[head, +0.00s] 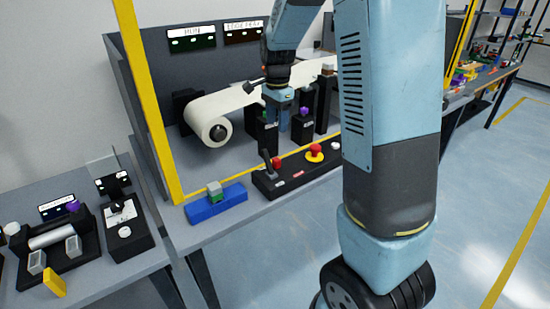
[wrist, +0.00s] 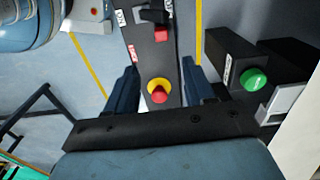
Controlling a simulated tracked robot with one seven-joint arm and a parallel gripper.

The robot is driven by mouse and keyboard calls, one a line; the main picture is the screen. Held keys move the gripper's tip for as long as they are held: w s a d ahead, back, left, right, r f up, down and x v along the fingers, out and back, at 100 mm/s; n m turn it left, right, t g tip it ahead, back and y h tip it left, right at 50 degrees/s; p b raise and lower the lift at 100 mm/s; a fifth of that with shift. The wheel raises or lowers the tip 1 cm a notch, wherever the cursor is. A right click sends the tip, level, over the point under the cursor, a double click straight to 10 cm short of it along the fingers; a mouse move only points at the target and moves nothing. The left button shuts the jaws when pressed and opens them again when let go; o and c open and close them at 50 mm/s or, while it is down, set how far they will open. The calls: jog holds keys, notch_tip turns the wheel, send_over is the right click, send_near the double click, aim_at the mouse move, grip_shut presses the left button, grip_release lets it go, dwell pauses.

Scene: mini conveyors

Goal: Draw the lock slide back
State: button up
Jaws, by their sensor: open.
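My gripper (head: 279,118) hangs over the machine, among the dark posts behind the control panel (head: 262,183). In the wrist view its two dark fingers stand apart, with nothing held between them (wrist: 160,88). The yellow-ringed red button (wrist: 158,91) shows in the gap between the fingers, on the panel below. I cannot make out for sure which part is the lock slide. A dark box with a green button (wrist: 253,79) and a pale grey bracket (wrist: 283,104) lies right of the fingers in the wrist view.
The panel also carries a black lever (head: 266,158) and a red button (head: 277,162). A white belt roll (head: 212,118) is left of the gripper. A blue block (head: 217,203) with a green-grey piece sits at the front. A yellow post (head: 148,100) rises at left.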

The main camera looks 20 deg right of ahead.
aim_at(276, 160)
notch_tip(276, 160, down, 14)
jog(key=shift+w+f, duration=0.1)
jog(key=shift+w, duration=0.05)
dwell(0.5)
grip_shut()
dwell(0.5)
